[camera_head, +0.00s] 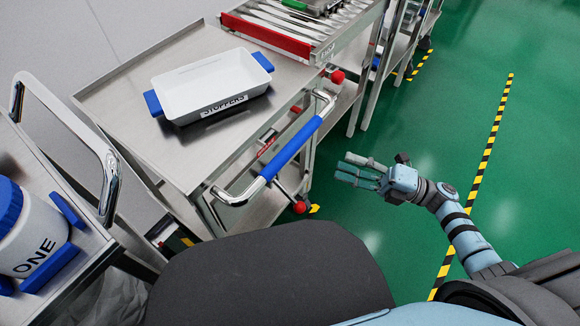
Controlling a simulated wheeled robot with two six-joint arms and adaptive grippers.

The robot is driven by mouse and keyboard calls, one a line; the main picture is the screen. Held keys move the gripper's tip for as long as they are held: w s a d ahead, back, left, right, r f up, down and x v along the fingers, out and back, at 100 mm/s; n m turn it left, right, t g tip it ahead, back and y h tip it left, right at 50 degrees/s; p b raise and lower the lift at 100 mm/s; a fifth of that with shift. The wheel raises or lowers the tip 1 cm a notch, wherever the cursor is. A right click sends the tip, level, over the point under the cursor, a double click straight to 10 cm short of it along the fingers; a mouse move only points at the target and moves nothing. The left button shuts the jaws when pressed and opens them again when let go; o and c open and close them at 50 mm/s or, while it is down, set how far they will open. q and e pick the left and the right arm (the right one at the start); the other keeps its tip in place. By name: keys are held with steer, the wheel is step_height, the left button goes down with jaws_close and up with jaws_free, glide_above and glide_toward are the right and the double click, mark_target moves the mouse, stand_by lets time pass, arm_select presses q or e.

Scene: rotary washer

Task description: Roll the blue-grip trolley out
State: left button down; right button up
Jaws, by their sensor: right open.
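The blue-grip trolley (140,108) is a steel cart in the middle left, with a chrome push handle whose middle is a blue grip (291,149). A white tray (213,87) with blue end handles, marked STOPPERS, stands on its top. My right gripper (345,168) is open and empty over the green floor, to the right of the blue grip and apart from it. My left gripper is out of view.
A cart with a plain chrome handle (109,186) and a white container (29,236) stands at the left. Another steel cart with a red-edged rack (266,35) adjoins at the back. Red knobs (299,207) are by the trolley's handle. Green floor (425,130) with striped tape is clear at the right.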

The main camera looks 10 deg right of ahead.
mark_target(290, 148)
steer(key=shift+n+g, duration=0.3)
steer(key=shift+n, duration=0.1)
steer(key=x, duration=0.4)
steer(key=r+p+x, duration=0.1)
steer(key=x, duration=0.4)
steer(key=s+x, duration=0.1)
steer(key=x, duration=0.4)
steer(key=shift+w+a+r, duration=0.15)
steer(key=shift+a+r, duration=0.05)
steer(key=shift+a, duration=0.1)
jaws_close()
